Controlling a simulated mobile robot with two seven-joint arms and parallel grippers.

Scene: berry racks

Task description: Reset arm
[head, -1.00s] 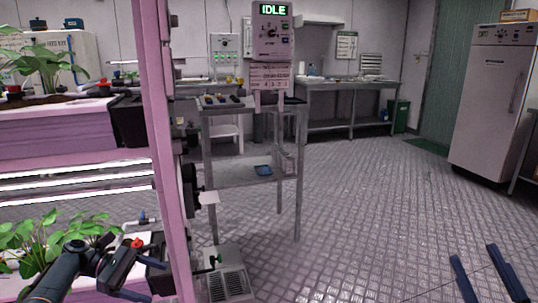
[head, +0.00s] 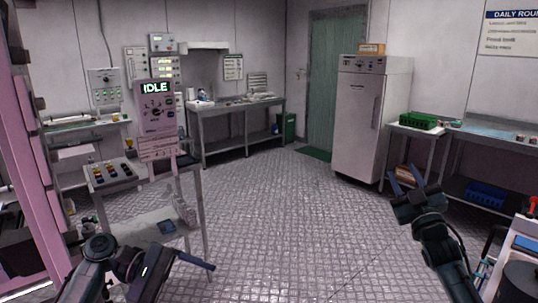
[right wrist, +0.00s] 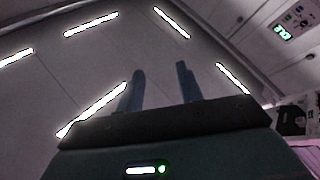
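My right gripper (head: 404,184) is raised at the right of the head view, its fingers pointing up and apart with nothing between them. In the right wrist view its two fingers (right wrist: 160,82) stand clearly apart against the ceiling, empty. My left arm comes in at the lower left of the head view. My left gripper (head: 196,262) points right with one finger seen plainly; the other is hard to make out, so its opening cannot be told. No object shows at its tip.
A grey metal stand (head: 196,215) with an IDLE panel (head: 156,110) is at left, close beyond my left gripper. A pink rack post (head: 40,160) is at the far left. A white fridge (head: 365,120) and side table (head: 410,129) stand at right. The middle floor is clear.

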